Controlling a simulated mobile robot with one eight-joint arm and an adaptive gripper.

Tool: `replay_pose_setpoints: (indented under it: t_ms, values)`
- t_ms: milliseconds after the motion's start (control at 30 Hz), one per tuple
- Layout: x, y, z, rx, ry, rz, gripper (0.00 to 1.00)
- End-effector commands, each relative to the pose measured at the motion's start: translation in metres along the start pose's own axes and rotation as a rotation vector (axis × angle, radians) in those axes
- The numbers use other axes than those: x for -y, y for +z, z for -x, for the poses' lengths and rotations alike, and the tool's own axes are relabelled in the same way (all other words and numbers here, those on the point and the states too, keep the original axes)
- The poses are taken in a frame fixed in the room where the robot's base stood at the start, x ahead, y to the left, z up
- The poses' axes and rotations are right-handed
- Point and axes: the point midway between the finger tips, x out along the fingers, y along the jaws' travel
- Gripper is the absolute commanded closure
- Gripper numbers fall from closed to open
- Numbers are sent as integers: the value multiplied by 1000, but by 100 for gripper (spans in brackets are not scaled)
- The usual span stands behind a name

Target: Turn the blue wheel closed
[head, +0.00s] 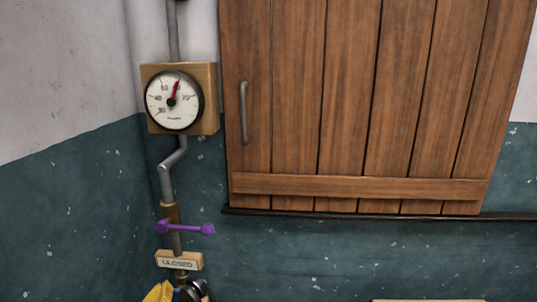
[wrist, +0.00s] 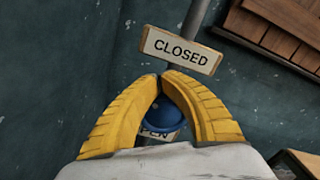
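The blue wheel (wrist: 168,116) shows in the wrist view, in the gap between my gripper's yellow fingers. It partly covers a plate whose visible letters read "PEN" (wrist: 158,135). My gripper (wrist: 162,77) has its fingertips together above the wheel in the picture. Whether the fingers press on the wheel is unclear. A "CLOSED" plate (wrist: 181,51) is just above the fingertips, and it also shows in the head view (head: 177,262). In the head view, only part of my gripper (head: 160,291) shows at the bottom edge, and I cannot make out the blue wheel there.
A purple handle (head: 186,228) sits on the pipe above the "CLOSED" plate. A gauge (head: 173,100) is mounted higher up. A wooden shutter (head: 350,95) with a ledge under it (head: 380,214) is on the right. The teal wall between is bare.

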Motion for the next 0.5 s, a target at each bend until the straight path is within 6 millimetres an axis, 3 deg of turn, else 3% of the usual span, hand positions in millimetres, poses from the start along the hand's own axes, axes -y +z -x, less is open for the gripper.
replay_pose_setpoints:
  t_ms: [500]
  values:
    - [16, -8, 0, -9, -2, -2, 100]
